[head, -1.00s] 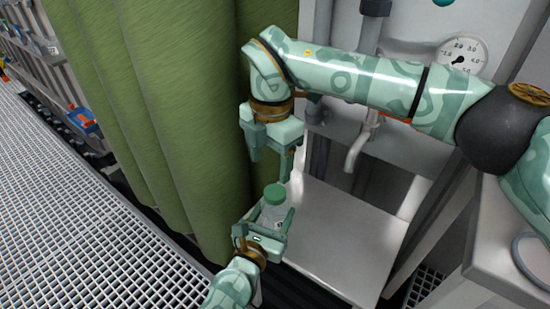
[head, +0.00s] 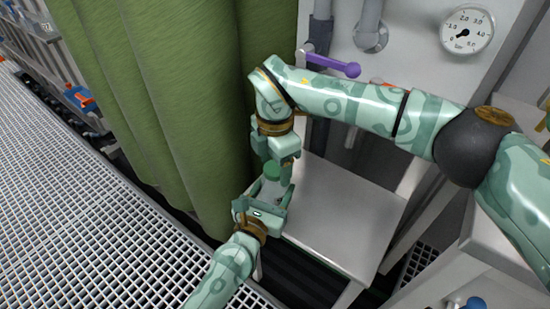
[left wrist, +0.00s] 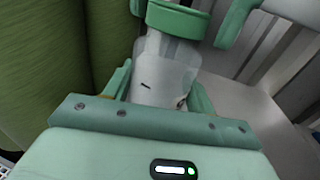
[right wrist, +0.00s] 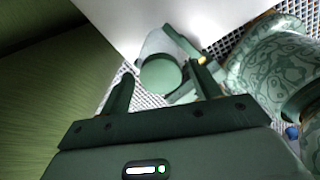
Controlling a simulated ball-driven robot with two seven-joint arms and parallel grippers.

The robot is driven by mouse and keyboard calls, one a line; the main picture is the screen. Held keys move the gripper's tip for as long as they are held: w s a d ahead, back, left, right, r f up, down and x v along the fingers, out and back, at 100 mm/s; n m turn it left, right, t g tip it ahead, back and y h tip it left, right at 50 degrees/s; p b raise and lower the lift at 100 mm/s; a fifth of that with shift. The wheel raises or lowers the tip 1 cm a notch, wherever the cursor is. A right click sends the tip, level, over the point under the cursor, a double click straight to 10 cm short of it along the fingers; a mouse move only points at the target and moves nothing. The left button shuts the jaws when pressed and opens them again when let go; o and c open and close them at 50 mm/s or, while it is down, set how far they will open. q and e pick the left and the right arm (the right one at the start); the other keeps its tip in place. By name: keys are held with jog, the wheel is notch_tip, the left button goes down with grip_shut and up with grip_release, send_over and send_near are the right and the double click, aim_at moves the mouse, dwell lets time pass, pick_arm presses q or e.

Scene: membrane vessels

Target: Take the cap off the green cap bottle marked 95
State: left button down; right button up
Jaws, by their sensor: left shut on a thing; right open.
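The bottle (left wrist: 165,80) is pale, with a green cap (left wrist: 178,20) on it, and stands roughly upright in my left gripper (head: 271,194). That gripper is shut on the bottle's body. The number on the bottle is not readable. My right gripper (head: 279,166) is open and points down just above the cap. In the right wrist view the cap (right wrist: 161,75) shows between and beyond its two fingers (right wrist: 164,85). In the left wrist view one finger is right of the cap with a gap; a piece of the other shows at its left edge.
A green curtain (head: 165,100) hangs close on the left of both grippers. A pale bench top (head: 345,215) lies to the right, below the bottle. Behind it are a purple lever (head: 335,66), pipes and a pressure gauge (head: 467,29). A grating floor (head: 80,210) lies at left.

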jog(key=c, duration=1)
jog(key=n, duration=0.6)
jog(key=shift+r, duration=0.1)
jog(key=n, duration=3)
